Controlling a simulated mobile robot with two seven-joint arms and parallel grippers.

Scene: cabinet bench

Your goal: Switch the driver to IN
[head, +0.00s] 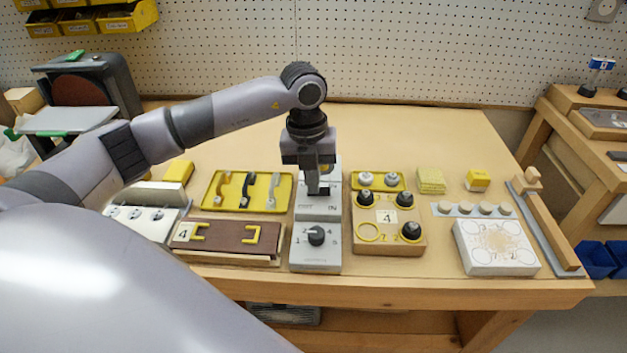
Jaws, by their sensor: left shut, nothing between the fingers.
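The driver (316,256) is a grey box unit in the middle of the bench. Its front part has a black rotary knob with numbers around it. Behind the knob is a panel (320,212) with the word IN at its right and another label at its left. My left gripper (318,191) points down over the back of this panel, shut and empty. Its fingers hide part of the panel, including any switch there; I cannot tell whether they touch it. My right gripper is not in view.
A yellow tray with handles (285,190) and a brown board (225,240) lie left of the driver. A wooden block with black knobs (395,245) stands close on the right. A white block (497,247) lies further right. The bench behind is clear.

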